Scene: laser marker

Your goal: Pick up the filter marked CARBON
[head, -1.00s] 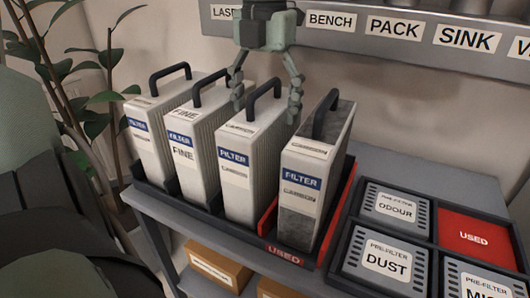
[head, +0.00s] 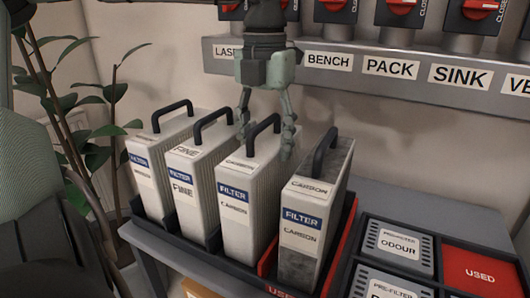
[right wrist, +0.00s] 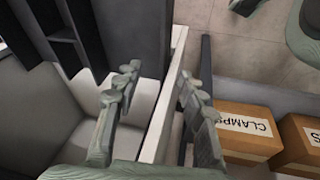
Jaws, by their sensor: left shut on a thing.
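Four-slot rack holds white pleated filters with black handles. The third filter from the left (head: 234,228), labelled CARBON, looks clean and stands upright in the rack. My left gripper (head: 265,143) reaches down from above and is shut on this filter's handle (head: 263,124). Another CARBON filter (head: 300,243) stands to its right, with grey, dirty pleats, in the red part marked USED (head: 283,292). My right gripper (right wrist: 158,80) shows in the right wrist view, open, with nothing held between its fingers.
A filter marked FINE (head: 182,208) and another filter (head: 145,185) stand left. A tray with an ODOUR pre-filter (head: 398,243) and a red USED slot (head: 480,275) lies right. A labelled switch ledge (head: 390,68) runs behind. Boxes, one marked CLAMPS (right wrist: 245,130), sit low.

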